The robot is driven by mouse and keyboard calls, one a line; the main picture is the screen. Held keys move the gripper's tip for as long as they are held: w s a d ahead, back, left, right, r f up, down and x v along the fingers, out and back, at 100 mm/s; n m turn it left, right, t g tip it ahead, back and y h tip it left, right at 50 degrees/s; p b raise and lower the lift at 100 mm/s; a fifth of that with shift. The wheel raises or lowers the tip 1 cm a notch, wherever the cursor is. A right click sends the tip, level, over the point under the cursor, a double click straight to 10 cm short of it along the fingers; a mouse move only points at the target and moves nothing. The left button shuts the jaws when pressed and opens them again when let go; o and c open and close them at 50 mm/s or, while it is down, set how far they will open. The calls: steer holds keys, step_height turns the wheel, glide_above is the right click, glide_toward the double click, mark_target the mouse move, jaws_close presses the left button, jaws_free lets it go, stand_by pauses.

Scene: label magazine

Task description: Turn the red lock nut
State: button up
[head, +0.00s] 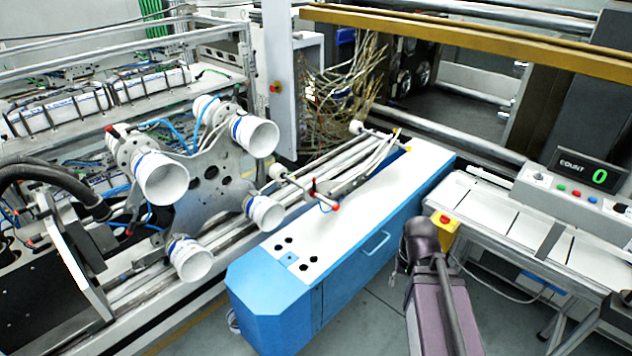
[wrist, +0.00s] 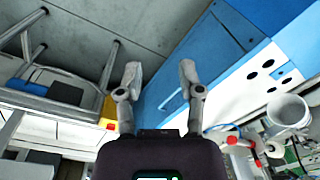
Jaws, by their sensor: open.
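Small red parts sit on the label magazine's rods above the white top of the blue cabinet. One red part (head: 335,207) is at a rod's near end, and another red piece (head: 312,188) is on the rod behind it. I cannot tell which is the lock nut. In the wrist view a red part (wrist: 232,140) shows at the lower right, to the right of my gripper. My gripper (wrist: 160,74) is open, with nothing between its fingers, and is apart from the red parts. The floor and blue cabinet side lie beyond the fingertips.
The blue cabinet (head: 345,272) has a side handle and holes in its white top. White cups (head: 160,178) on a metal plate stand to the left. A conveyor table (head: 490,215) with a yellow box (head: 446,221) and counter display (head: 590,174) stands right. Grey floor lies between.

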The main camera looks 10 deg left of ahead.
steer(key=w+a+f+m+t+y+b, duration=0.2)
steer(key=w+a+f+m+y+b, duration=0.15)
steer(key=w+a, duration=0.4)
steer(key=m+t+y+b, duration=0.95)
steer(key=m+b, duration=0.35)
steer(key=m, duration=0.9)
glide_toward(315, 180)
steer(key=s+d, duration=0.1)
steer(key=d, duration=0.2)
steer(key=shift+s+f+n+g+y, duration=0.1)
steer(key=shift+s+n+g+y, duration=0.15)
steer(key=shift+g+y, duration=0.1)
steer(key=shift+w+a, duration=0.15)
steer(key=x, duration=1.3)
steer(key=shift+w+a, duration=0.15)
steer(key=shift+a, duration=0.05)
